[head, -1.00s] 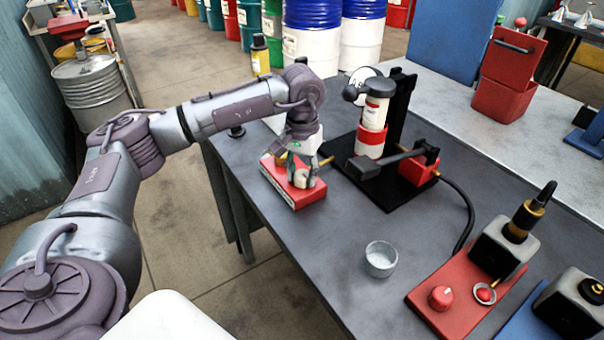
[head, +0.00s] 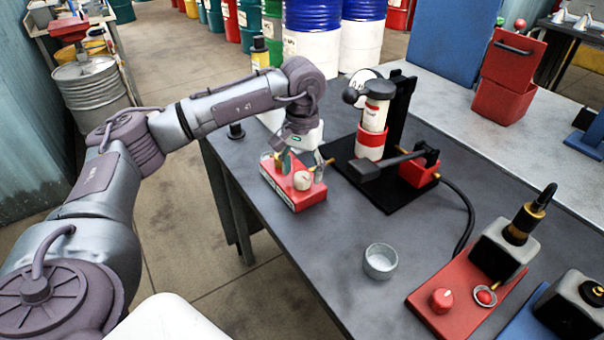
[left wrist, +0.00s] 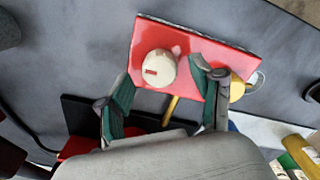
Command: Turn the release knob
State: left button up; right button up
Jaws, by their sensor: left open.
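A cream round knob (head: 303,181) with a small red mark sits on a red box (head: 310,198) near the table's far-left edge. In the left wrist view the knob (left wrist: 157,68) lies between the fingers' lines, just beyond the tips, on the red box top (left wrist: 215,42). My left gripper (head: 303,163) is open and empty above the box, its fingers spread to either side of the knob. In the left wrist view the gripper (left wrist: 162,85) shows green pads, apparently clear of the knob. My right gripper is not in view.
A black stand (head: 398,105) holding a red-and-white bottle (head: 374,118) stands right of the box. A small cup (head: 380,261) stands in front. A red base (head: 465,292) with a red knob (head: 441,299) lies at right. The table middle is mostly clear.

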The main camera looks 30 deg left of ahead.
aim_at(302, 175)
pick_arm(q)
notch_tip(302, 175, up, 10)
jog(key=shift+r, duration=0.2)
dwell(0.5)
